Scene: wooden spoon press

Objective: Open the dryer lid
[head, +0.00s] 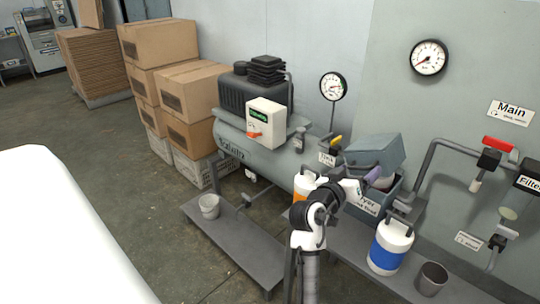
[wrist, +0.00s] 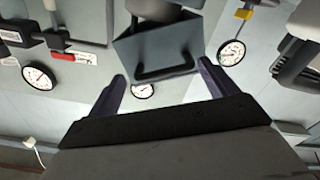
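The dryer (head: 366,212) is a blue-grey box with a white label, on the bench right of the compressor tank. Its grey lid (head: 374,150) looks raised and tilted above the box, with a gap showing at the front right. In the wrist view the lid (wrist: 160,45) is ahead of my gripper, and its dark bar handle (wrist: 165,73) lies between the two purple fingertips. My gripper (head: 364,184) is at the front of the dryer, its fingers spread wide. I cannot tell whether a finger touches the lid. My arm hides part of the box.
A white and blue bottle (head: 391,246) and a grey cup (head: 432,278) stand on the bench to the right. An orange and white bottle (head: 303,185) is partly behind my arm. Pipes with a red valve handle (head: 498,144) run along the wall at right. Boxes (head: 186,88) are stacked at left.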

